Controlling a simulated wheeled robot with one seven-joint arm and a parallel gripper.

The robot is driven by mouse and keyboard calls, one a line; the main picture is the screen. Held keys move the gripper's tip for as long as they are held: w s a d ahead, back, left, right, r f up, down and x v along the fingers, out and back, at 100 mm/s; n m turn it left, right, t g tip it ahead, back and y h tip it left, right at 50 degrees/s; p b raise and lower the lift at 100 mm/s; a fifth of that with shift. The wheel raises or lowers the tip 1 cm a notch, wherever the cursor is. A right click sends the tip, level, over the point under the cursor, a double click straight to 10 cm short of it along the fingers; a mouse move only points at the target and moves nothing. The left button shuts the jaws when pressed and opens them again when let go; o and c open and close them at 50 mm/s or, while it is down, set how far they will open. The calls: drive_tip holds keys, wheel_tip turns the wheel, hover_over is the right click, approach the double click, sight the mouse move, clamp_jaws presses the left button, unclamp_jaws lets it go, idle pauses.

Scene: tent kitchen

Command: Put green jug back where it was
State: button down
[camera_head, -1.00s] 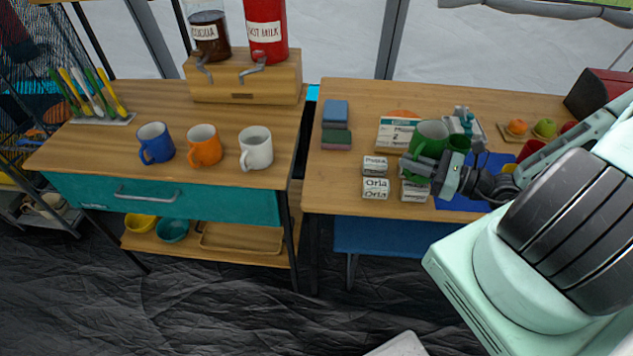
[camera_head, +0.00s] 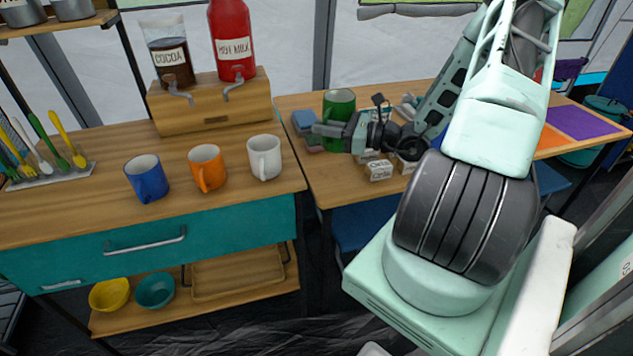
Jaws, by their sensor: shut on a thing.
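The green jug (camera_head: 338,105) is upright above the left part of the right-hand table (camera_head: 300,99). My gripper (camera_head: 332,130) is shut on the jug from its right and front side. The jug's lower part is partly hidden by my gripper, and its handle cannot be made out. It appears raised above the table, close to the gap between the two tables. A blue mug (camera_head: 147,179), an orange mug (camera_head: 207,168) and a white mug (camera_head: 264,158) stand in a row on the left table.
A wooden dispenser stand (camera_head: 212,105) with a cocoa jar (camera_head: 169,52) and a red hot-milk container (camera_head: 232,40) stands at the left table's back. Small boxes (camera_head: 379,171) sit below my gripper. Free table top (camera_head: 240,188) lies around the mugs.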

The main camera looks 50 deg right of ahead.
sight(324, 145)
wheel_tip(324, 145, down, 5)
drive_tip(key=shift+w+a+f, duration=0.1)
drive_tip(key=shift+f, duration=2.3)
drive_tip(key=shift+f+b, duration=0.15)
drive_tip(key=shift+b, duration=0.2)
drive_tip(key=c, duration=1.5)
unclamp_jaws()
drive_tip(key=shift+c, duration=0.2)
drive_tip(key=shift+o, duration=0.2)
